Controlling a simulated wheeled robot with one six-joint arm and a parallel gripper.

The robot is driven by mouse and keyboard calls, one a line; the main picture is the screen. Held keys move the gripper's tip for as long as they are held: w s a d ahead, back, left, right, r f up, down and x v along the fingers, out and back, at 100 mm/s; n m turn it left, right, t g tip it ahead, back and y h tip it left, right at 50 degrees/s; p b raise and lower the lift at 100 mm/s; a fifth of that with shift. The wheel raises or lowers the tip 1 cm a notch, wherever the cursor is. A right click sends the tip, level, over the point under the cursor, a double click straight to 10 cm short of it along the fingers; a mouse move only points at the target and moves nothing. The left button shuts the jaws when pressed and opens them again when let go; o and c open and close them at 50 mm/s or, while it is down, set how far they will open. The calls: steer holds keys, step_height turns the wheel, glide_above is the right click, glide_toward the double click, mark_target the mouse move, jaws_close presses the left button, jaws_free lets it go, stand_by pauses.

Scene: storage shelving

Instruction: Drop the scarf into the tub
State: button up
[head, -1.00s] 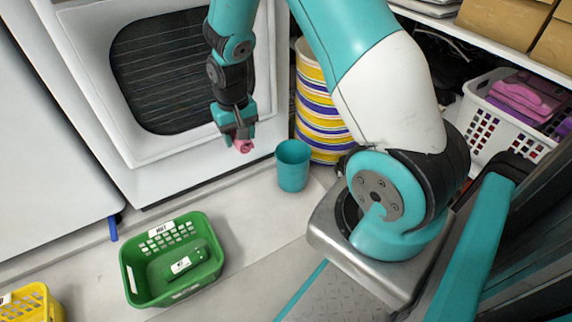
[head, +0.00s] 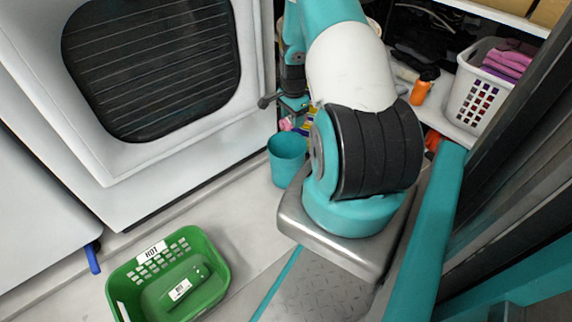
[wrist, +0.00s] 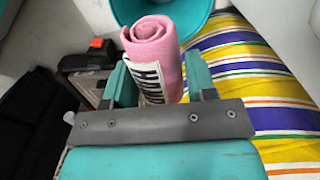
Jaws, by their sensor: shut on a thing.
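The scarf is a pink roll with a black-and-white label. In the wrist view the scarf (wrist: 153,45) stands between the two teal fingers of my gripper (wrist: 150,88), which is shut on it. In the head view my gripper (head: 292,112) is partly hidden by my arm, and only a small pink bit of the scarf (head: 286,124) shows, just above the tub's far rim in the picture. The teal tub (head: 287,163) stands upright on the floor. In the wrist view the tub (wrist: 203,24) shows beyond the scarf, its rim cut by the top edge.
A green basket (head: 215,262) labelled HOT stands front left. A white basket (head: 473,95) with folded cloth and an orange bottle (head: 420,93) are at right. A white machine (head: 100,165) stands behind the floor strip.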

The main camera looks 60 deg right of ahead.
step_height(320, 180, down, 5)
steer(key=b, duration=0.4)
steer(key=shift+r, duration=0.15)
steer(key=o, duration=1)
step_height(320, 180, up, 18)
steer(key=p, duration=0.8)
steer(key=shift+f, duration=0.25)
steer(key=shift+w+a, duration=0.1)
